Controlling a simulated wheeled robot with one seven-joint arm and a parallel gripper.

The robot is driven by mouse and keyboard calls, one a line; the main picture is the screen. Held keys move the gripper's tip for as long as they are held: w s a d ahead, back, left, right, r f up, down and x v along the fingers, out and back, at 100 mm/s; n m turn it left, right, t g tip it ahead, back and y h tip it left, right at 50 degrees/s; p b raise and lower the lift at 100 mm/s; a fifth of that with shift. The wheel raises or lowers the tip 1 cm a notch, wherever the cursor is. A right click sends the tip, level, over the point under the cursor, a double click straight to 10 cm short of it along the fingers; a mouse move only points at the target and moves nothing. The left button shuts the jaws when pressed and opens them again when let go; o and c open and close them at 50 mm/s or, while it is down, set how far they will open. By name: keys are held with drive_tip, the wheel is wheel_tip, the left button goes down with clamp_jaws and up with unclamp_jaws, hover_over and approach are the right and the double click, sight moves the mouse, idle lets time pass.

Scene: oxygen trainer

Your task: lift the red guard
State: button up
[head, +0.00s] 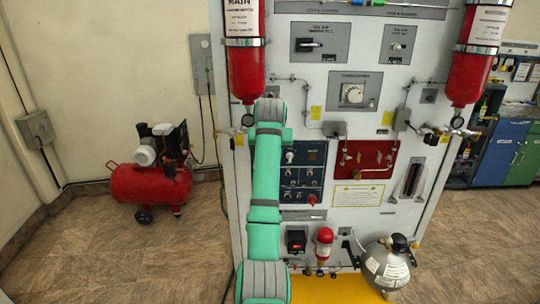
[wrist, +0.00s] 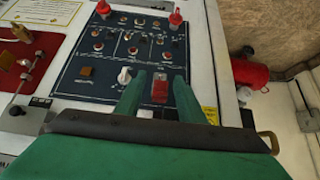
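A small red guard (wrist: 160,90) sits on the dark blue control panel (wrist: 80,84) in the wrist view. It looks closed down against the panel. My gripper (wrist: 160,77) is open, with one green finger at each side of the guard in the picture. No contact shows, and I cannot tell how far the fingertips are from the panel. In the head view the panel (head: 316,172) is partly covered by my green arm, and the guard and the fingertips are hidden behind it.
A white rotary knob (wrist: 124,76) is close to the left finger. Red knobs (wrist: 175,18) stand out at the panel's far edge. A red valve panel (head: 371,158) is to the right. Red cylinders (head: 245,72) flank the board. A red compressor (head: 151,183) stands on the floor.

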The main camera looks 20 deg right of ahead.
drive_tip(key=shift+a+r, duration=0.15)
drive_tip(key=v, duration=1)
drive_tip(key=shift+s+r, duration=0.2)
drive_tip(key=shift+c, duration=0.6)
